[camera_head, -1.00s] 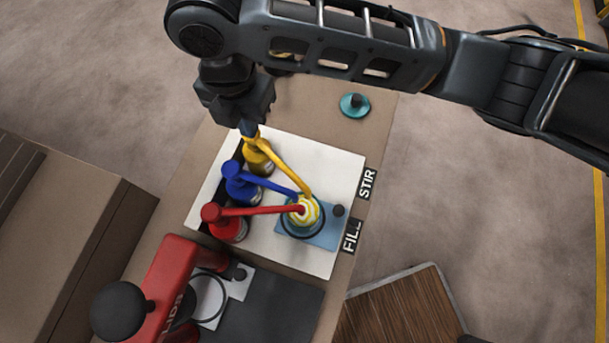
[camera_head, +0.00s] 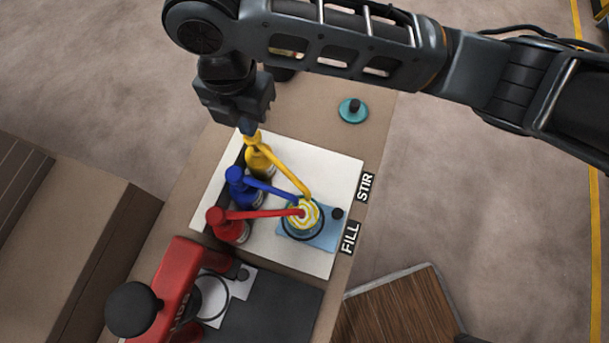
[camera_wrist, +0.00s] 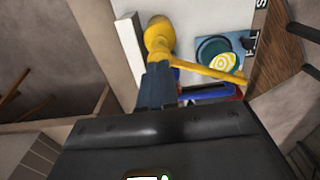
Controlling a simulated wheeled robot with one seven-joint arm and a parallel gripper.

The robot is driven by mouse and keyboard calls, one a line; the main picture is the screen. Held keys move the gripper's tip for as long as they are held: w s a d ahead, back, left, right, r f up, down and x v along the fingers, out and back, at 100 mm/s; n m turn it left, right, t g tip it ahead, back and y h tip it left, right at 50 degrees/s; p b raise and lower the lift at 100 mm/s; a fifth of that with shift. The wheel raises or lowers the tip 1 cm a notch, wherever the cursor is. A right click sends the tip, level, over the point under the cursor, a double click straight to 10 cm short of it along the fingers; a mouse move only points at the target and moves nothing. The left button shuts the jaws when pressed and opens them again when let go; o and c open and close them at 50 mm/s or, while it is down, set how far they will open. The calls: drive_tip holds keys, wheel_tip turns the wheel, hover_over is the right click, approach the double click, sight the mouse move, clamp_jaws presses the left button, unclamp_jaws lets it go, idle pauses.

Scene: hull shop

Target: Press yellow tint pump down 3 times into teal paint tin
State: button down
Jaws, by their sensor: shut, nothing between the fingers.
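The yellow tint pump (camera_head: 259,160) stands at the back of a row of three, with its long spout reaching over the open teal paint tin (camera_head: 290,229). White paint with a yellow swirl (camera_head: 309,216) shows in the tin. My gripper (camera_head: 248,129) is shut and empty, pointing down right at the top of the yellow pump. In the wrist view the fingers (camera_wrist: 157,84) are together beside the round yellow pump head (camera_wrist: 158,36). I cannot tell whether they touch it. The tin (camera_wrist: 213,50) also shows there, under the yellow spout.
A blue pump (camera_head: 243,188) and a red pump (camera_head: 228,226) stand beside the yellow one, spouts over the tin. FILL (camera_head: 349,238) and STIR (camera_head: 365,187) labels mark the board's right edge. A teal lid (camera_head: 353,111) lies behind. A red press (camera_head: 175,278) stands at the front left.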

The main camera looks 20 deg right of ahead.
drive_tip(key=shift+f, duration=0.15)
drive_tip(key=shift+f+b, duration=0.95)
drive_tip(key=shift+f, duration=0.4)
drive_tip(key=shift+r, duration=0.15)
drive_tip(key=shift+r+p, duration=1.25)
drive_tip(key=shift+r, duration=0.1)
wheel_tip(320, 180, up, 6)
drive_tip(key=p, duration=0.5)
